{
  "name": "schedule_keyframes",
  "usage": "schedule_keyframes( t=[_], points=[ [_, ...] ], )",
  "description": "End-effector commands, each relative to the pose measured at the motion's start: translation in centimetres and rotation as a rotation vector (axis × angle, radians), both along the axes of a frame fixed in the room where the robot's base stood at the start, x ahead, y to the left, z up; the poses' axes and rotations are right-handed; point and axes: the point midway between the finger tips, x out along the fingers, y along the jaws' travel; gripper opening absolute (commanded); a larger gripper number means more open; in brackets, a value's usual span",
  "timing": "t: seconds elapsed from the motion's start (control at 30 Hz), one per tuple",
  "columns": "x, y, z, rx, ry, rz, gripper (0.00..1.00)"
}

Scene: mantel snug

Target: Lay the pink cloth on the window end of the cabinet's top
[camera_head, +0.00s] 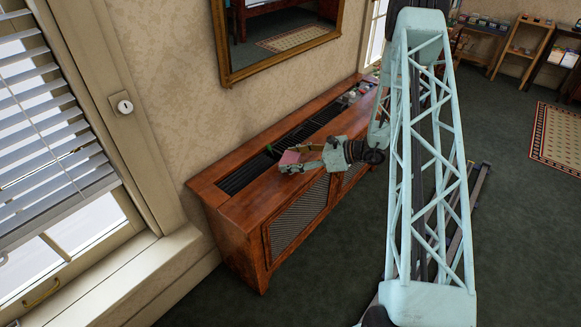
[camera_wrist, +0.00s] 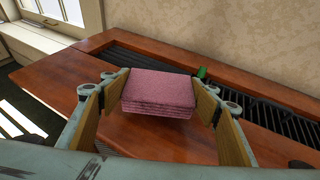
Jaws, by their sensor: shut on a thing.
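The pink cloth (camera_wrist: 160,92) is folded into a thick, flat block. My gripper (camera_wrist: 161,98) is shut on it, with a tan-padded finger at each side of the cloth in the wrist view. In the head view the cloth (camera_head: 289,158) shows small at the tip of my gripper (camera_head: 293,161), over the front part of the cabinet's top. The wooden cabinet (camera_head: 238,205) stands along the wall, and its near left end is the one by the window. I cannot tell whether the cloth touches the top.
A dark slatted grille (camera_wrist: 265,105) runs along the back of the top. A small green thing (camera_wrist: 201,72) is by the grille. Several small items (camera_head: 352,95) sit at the far end. The window end (camera_wrist: 45,85) is bare wood. A framed mirror (camera_head: 280,35) hangs above.

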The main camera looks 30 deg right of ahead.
Motion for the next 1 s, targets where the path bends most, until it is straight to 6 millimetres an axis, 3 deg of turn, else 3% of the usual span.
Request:
schedule_keyframes(
  t=[0.27,0.63,1.0],
  points=[
    [0.0,0.0,-0.2,0.000,0.000,0.000,0.46],
    [0.0,0.0,-3.3,0.000,0.000,-0.001,0.46],
    [0.0,0.0,-3.5,0.000,0.000,0.000,0.46]
  ],
)
